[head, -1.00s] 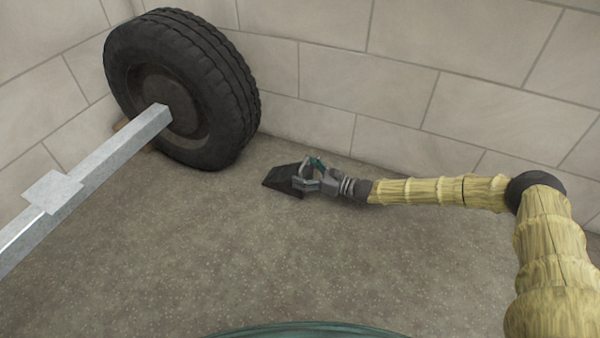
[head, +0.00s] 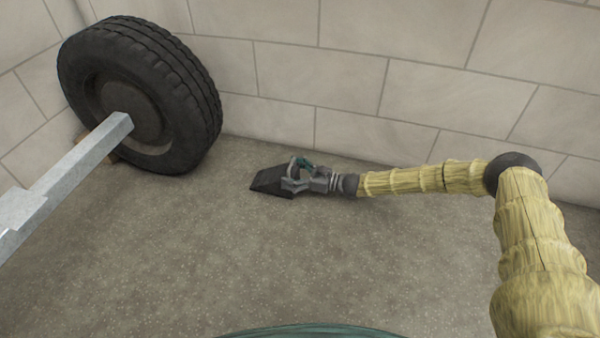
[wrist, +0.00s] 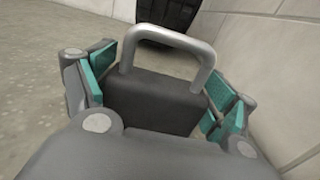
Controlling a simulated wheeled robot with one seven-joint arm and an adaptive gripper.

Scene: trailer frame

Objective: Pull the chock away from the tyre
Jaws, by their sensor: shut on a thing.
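The black wedge-shaped chock (head: 268,183) sits on the floor to the right of the tyre (head: 145,95), with a clear strip of floor between them. In the wrist view the chock (wrist: 155,103) shows a grey metal loop handle (wrist: 170,38) between the teal finger pads. My gripper (head: 293,177) is at the chock's right end, shut on it; the wrist view shows my gripper (wrist: 160,95) around its handle end. The tyre (wrist: 168,14) shows dark at the top of the wrist view, beyond the chock. The chock's underside is hidden.
A grey metal trailer beam (head: 75,165) runs from the wheel hub to the lower left. A brown block (head: 95,148) is partly hidden behind it. A block wall (head: 340,85) stands close behind the chock and arm. Open floor (head: 250,260) lies in front.

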